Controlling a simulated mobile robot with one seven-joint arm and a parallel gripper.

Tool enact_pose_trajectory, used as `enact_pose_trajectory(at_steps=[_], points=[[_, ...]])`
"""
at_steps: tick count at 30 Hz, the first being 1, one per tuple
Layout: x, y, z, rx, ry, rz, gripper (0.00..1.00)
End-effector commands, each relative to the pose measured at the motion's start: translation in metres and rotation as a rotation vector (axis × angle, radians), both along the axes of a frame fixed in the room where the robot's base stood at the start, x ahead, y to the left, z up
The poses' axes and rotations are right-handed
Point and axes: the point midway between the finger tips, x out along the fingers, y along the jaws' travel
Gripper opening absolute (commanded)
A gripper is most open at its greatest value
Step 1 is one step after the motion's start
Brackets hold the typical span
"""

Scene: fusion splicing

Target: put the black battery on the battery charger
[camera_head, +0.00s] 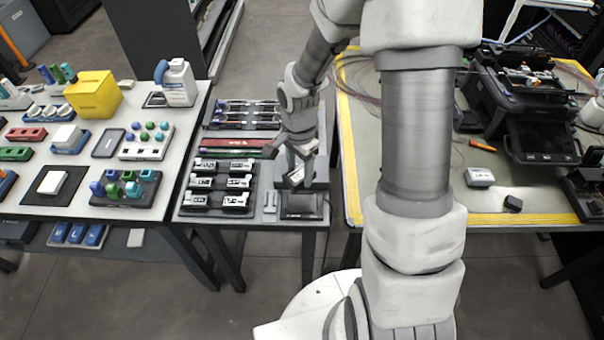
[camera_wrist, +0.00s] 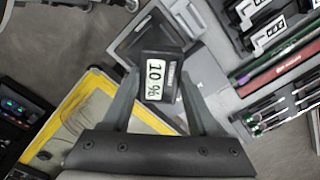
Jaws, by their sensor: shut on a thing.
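The black battery (camera_wrist: 174,62), with a white "10 %" label, is held between the two fingers of my gripper (camera_wrist: 160,80) in the wrist view. In the head view my gripper (camera_head: 303,158) holds the battery (camera_head: 296,177) tilted above the right part of the small table. Below it is a dark, flat-topped unit (camera_head: 303,207), which looks like the battery charger. It also shows in the wrist view (camera_wrist: 130,38), partly hidden behind the battery. I see the battery apart from it in the head view, but its exact height is unclear.
A black tray of several labelled battery-like units (camera_head: 220,187) lies left of the charger, with a tool tray (camera_head: 243,115) behind. A grey box (camera_head: 318,172) stands behind the charger. A yellow-edged workbench (camera_head: 352,190) is close on the right, a cluttered table (camera_head: 55,210) on the left.

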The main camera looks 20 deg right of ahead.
Motion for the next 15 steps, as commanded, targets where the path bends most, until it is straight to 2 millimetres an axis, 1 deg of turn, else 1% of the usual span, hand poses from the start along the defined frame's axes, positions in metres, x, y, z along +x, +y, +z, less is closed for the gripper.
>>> enact_pose_trajectory(at_steps=[3, 9, 12, 15], points=[[-0.005, 0.001, 0.001, -0.001, -0.001, -0.187, 0.00], [-0.013, 0.000, 0.001, -0.002, -0.001, -0.492, 0.00], [-0.016, 0.000, 0.001, -0.002, -0.002, -0.607, 0.00], [-0.018, -0.001, 0.001, -0.002, -0.003, -0.687, 0.00]])
